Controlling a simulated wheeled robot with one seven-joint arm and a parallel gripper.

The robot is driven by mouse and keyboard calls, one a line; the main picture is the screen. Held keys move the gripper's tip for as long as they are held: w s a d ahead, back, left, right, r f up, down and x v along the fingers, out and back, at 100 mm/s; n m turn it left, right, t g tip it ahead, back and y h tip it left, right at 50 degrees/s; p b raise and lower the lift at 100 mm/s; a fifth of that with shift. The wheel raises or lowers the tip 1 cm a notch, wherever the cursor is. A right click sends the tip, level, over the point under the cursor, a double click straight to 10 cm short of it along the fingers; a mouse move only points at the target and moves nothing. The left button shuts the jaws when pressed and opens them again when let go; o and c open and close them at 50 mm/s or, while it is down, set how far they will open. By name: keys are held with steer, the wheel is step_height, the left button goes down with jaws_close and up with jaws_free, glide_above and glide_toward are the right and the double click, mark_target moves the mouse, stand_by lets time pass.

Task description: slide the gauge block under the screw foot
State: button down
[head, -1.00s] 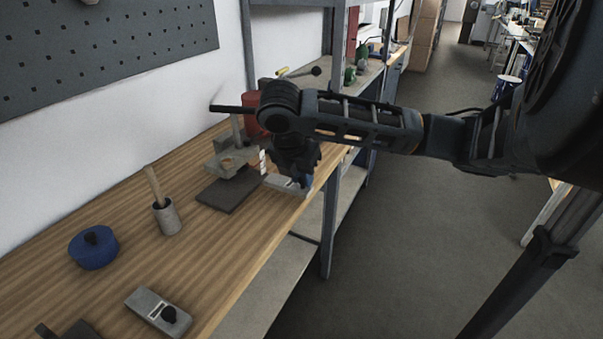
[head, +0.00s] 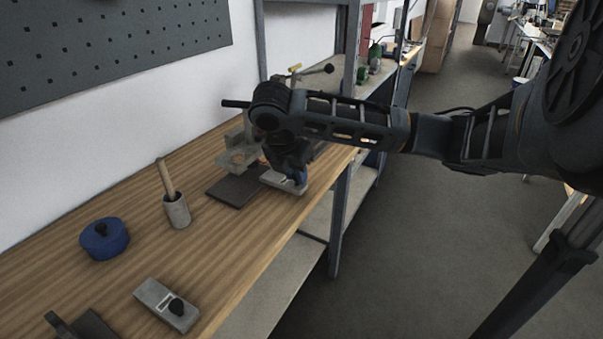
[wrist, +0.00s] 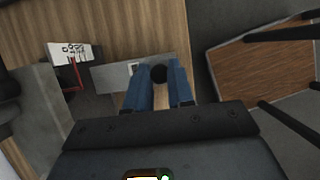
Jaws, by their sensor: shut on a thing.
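The gauge block (head: 272,179), a flat grey block with a dark knob, lies at the front edge of the bench beside a dark plate. My gripper (head: 298,180) is over its right part, blue fingers down. In the wrist view my gripper (wrist: 160,90) is shut on the dark knob, and the grey gauge block (wrist: 110,77) extends left from it. The grey fixture (head: 235,158) stands behind the dark plate, partly covered by my arm. It shows at the left of the wrist view (wrist: 40,100). I cannot make out the screw foot.
The dark plate (head: 236,190) lies left of the gauge block. A mallet in a grey cup (head: 176,211), a blue lidded pot (head: 104,240) and a similar grey block with knob (head: 160,300) stand nearer. A white card (wrist: 68,52) is close to the fixture. The bench's open edge is at right.

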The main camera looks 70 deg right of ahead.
steer(key=shift+w+d, duration=0.15)
steer(key=shift+w, duration=0.5)
steer(key=shift+w+d, duration=0.15)
steer(key=shift+w, duration=0.5)
steer(key=c, duration=0.9)
jaws_free()
steer(key=v, duration=0.7)
steer(key=shift+a+r+p, duration=0.2)
steer(key=shift+r+p, duration=0.15)
